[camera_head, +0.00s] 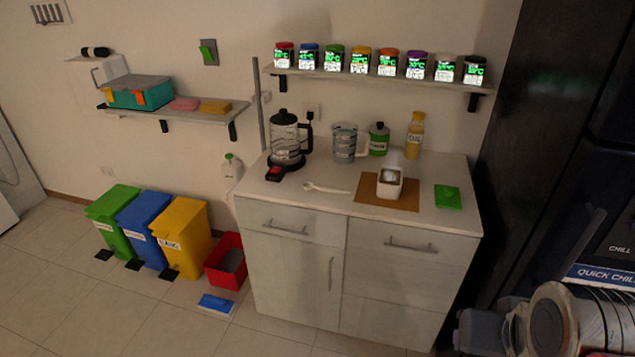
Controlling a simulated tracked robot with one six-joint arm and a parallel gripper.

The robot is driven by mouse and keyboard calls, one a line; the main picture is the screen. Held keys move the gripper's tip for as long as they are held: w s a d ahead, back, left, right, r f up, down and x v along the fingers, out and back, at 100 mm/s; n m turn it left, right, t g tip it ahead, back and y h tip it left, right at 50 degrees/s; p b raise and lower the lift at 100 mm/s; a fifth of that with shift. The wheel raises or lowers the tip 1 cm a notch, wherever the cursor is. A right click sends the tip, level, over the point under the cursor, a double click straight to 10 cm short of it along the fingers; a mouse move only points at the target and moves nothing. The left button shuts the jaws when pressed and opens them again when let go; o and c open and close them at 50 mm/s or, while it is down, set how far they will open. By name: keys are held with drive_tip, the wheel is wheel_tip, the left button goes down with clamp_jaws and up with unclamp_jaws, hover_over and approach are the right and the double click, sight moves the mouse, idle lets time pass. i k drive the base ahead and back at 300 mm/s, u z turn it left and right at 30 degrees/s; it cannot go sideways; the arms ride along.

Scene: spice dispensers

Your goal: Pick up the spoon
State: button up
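A small white spoon (326,188) lies flat on the light countertop (310,204). It is in front of the kettle and left of the brown mat, with its bowl end to the left. Part of my arm shows at the bottom right corner, well away from the spoon and in front of the cabinet's right side. The blocky end at its left looks like my gripper (480,328). Its fingers are too dark and unclear to tell whether they are open or shut.
A black glass kettle (287,140), a clear jug (344,143) and bottles stand at the counter's back. A white container (390,182) stands on a brown mat (404,200). A green item (447,196) lies right. A spice shelf (375,79) hangs above. A dark fridge (540,130) stands right.

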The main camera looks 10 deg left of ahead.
sight(308, 185)
drive_tip(key=u, duration=0.25)
drive_tip(key=i, duration=0.65)
drive_tip(key=u, duration=1)
drive_tip(key=i, duration=0.7)
drive_tip(key=u, duration=0.45)
